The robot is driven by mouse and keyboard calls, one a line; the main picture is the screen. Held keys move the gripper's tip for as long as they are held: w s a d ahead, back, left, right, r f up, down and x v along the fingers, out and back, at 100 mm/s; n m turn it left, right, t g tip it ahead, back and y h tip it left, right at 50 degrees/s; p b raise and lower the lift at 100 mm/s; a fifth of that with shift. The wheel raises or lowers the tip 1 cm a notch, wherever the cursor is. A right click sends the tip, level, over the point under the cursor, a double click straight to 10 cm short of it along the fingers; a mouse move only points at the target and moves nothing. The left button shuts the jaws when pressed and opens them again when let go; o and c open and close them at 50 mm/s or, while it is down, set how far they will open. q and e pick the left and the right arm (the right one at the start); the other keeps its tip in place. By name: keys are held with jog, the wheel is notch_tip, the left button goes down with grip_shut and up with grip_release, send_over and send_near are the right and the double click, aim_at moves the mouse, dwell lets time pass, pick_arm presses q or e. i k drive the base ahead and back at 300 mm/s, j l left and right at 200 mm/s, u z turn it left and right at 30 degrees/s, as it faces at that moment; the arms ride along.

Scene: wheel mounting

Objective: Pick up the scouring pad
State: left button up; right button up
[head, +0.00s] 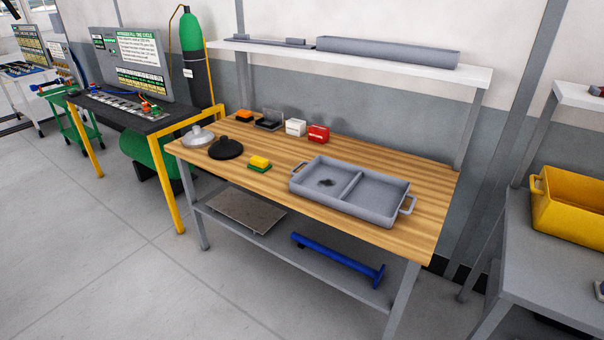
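The scouring pad (260,163) is a small block with a yellow body and a green layer at its base. It lies flat on the wooden workbench (237,180), near the front edge, left of the grey two-part tray and right of a black round lidded piece. Nothing touches it from above. Neither of my grippers shows in the head view.
The grey tray (372,217) with a dark spot inside stands right of the pad. A black disc (226,149) and a silver disc (198,137) lie left. White (295,127) and red (318,133) boxes stand behind. A shelf (470,74) overhangs the back. Floor in front is clear.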

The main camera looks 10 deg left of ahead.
aim_at(259, 164)
jog(key=i+j, duration=0.1)
jog(key=i, duration=0.55)
jog(key=i+j, duration=0.15)
jog(key=i, duration=0.55)
